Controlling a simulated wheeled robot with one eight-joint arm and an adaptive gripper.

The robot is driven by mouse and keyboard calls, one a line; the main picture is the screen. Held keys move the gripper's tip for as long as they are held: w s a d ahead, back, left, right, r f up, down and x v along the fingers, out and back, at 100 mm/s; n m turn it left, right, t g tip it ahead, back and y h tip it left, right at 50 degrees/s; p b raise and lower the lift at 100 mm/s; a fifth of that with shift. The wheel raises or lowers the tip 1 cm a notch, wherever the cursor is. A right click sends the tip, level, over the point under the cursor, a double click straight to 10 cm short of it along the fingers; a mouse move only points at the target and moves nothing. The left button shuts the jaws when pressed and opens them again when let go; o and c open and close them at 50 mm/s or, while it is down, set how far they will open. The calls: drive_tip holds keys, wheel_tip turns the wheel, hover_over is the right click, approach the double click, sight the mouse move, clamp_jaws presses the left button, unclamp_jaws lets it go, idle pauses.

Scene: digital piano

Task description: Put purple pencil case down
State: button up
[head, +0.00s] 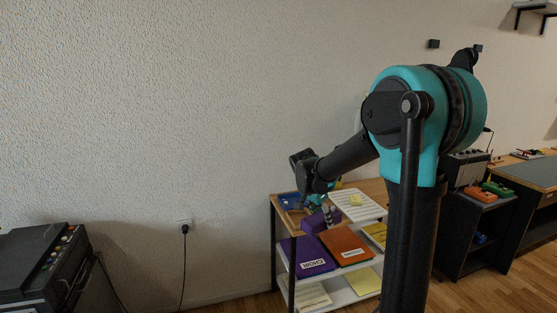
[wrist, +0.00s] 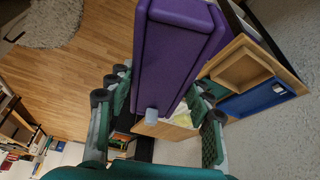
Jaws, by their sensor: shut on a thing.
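The purple pencil case (wrist: 178,50) fills the upper middle of the wrist view, a long block with rounded edges and a small grey tab at its near end. My gripper (wrist: 160,88) is shut on it, with green finger pads on both sides. In the head view, the case (head: 314,223) shows partly behind my gripper (head: 328,214), at the top of a small wooden shelf unit (head: 284,228). I cannot tell whether the case touches the shelf top.
A blue tray and a wooden tray (wrist: 243,68) lie beside the case. A white sheet (head: 358,206) with a yellow note lies right of it. Purple (head: 308,257) and orange (head: 345,246) folders fill the tier below. A dark machine (head: 38,262) stands far left.

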drive_tip(key=w+d+f+n+t+y, duration=0.1)
drive_tip(key=w+d+f+n+y, duration=0.15)
drive_tip(key=f+n, duration=0.35)
drive_tip(key=w+d+f+n+t+y, duration=0.1)
drive_tip(key=w+f+n, duration=0.35)
drive_tip(key=f, duration=0.25)
drive_tip(key=s+f, duration=0.6)
drive_tip(key=shift+s+f, duration=0.25)
drive_tip(key=shift+f, duration=0.1)
drive_tip(key=shift+n, duration=0.25)
